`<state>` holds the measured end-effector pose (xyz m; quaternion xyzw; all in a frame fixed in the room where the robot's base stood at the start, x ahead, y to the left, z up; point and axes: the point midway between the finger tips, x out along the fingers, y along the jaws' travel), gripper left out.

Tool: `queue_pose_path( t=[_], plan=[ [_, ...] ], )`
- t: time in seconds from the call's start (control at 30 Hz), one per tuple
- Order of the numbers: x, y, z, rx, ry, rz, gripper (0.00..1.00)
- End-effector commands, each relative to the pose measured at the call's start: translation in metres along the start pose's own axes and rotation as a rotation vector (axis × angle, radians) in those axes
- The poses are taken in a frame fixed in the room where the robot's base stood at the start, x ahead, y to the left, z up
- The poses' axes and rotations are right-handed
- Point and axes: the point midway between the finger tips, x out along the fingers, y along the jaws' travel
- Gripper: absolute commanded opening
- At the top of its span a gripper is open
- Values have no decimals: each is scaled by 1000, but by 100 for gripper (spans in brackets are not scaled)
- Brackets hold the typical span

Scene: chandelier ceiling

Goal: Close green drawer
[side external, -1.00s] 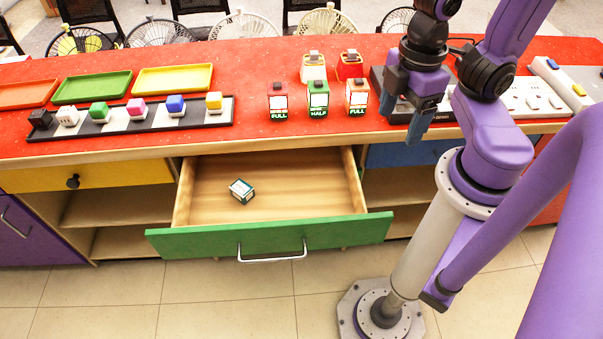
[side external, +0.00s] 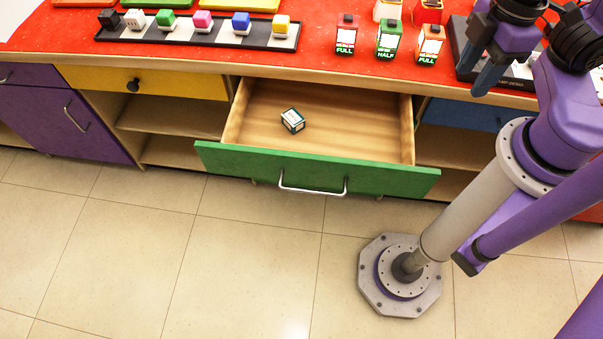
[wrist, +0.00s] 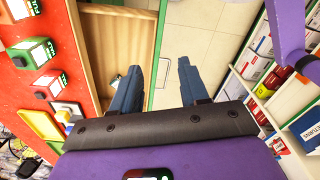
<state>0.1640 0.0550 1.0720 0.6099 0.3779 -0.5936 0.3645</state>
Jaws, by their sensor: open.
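The green drawer (side external: 385,180) is pulled well out from under the red counter, with its wooden inside showing. A silver bar handle (side external: 312,190) is on its front. A small white and dark-green box (side external: 292,120) lies in the drawer towards the left. My gripper (side external: 482,80) is above the counter's front edge, to the right of the drawer and apart from it. In the wrist view my gripper (wrist: 158,75) has its two blue fingers spread with nothing between them. Part of the drawer's inside (wrist: 115,40) shows beyond the left finger.
On the red counter (side external: 200,60), a checkered strip (side external: 127,36) holds several coloured cubes. Label-fronted blocks (side external: 388,40) stand near my gripper. A shut yellow drawer (side external: 190,87) and a blue drawer (side external: 465,115) flank the green one. The tiled floor (side external: 260,260) before the drawer is clear.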

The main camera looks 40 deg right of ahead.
Motion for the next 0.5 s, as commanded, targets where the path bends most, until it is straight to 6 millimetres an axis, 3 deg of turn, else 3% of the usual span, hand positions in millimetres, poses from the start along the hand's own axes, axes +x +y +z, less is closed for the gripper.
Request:
queue_pose_path(
  t=[0.03,0.1,0.13,0.33,0.5],
  plan=[
    [0,-1,-4,-12,-2,-6,27],
    [2,-2,-14,-50,-5,-20,5],
    [2,-3,-20,-73,-6,-28,0],
    [18,-10,-76,-289,2,-107,0],
    [42,-13,-127,-478,33,-169,0]
  ],
)
